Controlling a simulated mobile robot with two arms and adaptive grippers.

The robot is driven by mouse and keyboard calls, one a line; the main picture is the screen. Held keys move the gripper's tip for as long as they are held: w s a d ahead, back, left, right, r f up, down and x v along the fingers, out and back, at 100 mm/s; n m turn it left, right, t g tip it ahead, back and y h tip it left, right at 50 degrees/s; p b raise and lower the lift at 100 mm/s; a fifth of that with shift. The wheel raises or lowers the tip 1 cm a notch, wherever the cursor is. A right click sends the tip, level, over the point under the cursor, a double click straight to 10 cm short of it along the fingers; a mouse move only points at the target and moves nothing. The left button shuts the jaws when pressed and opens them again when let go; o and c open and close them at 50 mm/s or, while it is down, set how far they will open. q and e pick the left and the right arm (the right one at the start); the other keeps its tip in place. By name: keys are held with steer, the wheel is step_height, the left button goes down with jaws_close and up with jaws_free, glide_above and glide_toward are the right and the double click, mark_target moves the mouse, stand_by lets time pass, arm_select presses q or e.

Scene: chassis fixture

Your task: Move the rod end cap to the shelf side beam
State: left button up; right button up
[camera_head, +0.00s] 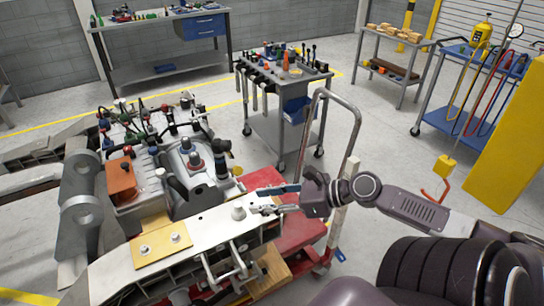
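A small pale grey cylindrical piece (238,212), which looks like the rod end cap, stands upright on the long light-grey beam (205,232) of the chassis fixture. My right gripper (264,199) reaches in from the right, just to the right of this piece, low over the beam's right end. Its two fingers are spread apart and point left toward the piece, with nothing seen between them. I cannot tell for sure which part is the shelf side beam. My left gripper is not in view.
A yellow plate with two bolts (160,246) lies on the beam to the left. Valves and hoses crowd the fixture behind. A red lift table (300,228) is below. Shelves and benches are farther back.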

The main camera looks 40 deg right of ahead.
steer(key=shift+v, duration=1.25)
